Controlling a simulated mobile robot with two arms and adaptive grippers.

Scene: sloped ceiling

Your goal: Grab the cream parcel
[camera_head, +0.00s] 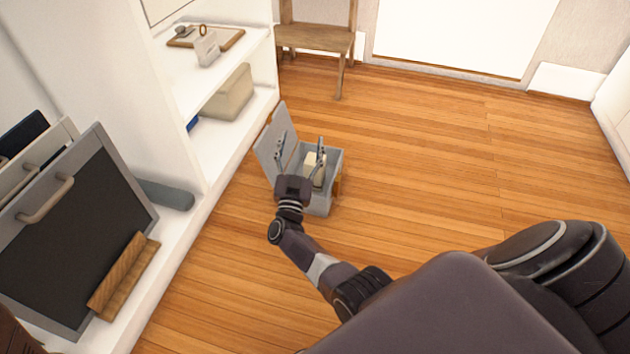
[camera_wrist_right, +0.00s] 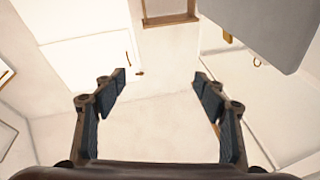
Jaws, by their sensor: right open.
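A small cream block (camera_head: 312,161) shows inside an open grey box (camera_head: 320,205) on the floor; I take it to be the cream parcel. A larger beige box (camera_head: 229,93) sits on the white shelf unit. My right gripper (camera_head: 301,143) is in front of the grey box in the head view, its fingers apart and partly covering the box. I cannot tell its exact height above the box. In the right wrist view the gripper (camera_wrist_right: 163,92) is open with nothing between its fingers; the cream block cannot be made out there. My left gripper is not in view.
The grey box's lid (camera_head: 270,135) stands raised on its left side. The white shelf unit (camera_head: 245,120) runs along the left, with a tray (camera_head: 222,40) on top. A wooden chair (camera_head: 315,38) stands behind. The wooden floor to the right is clear.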

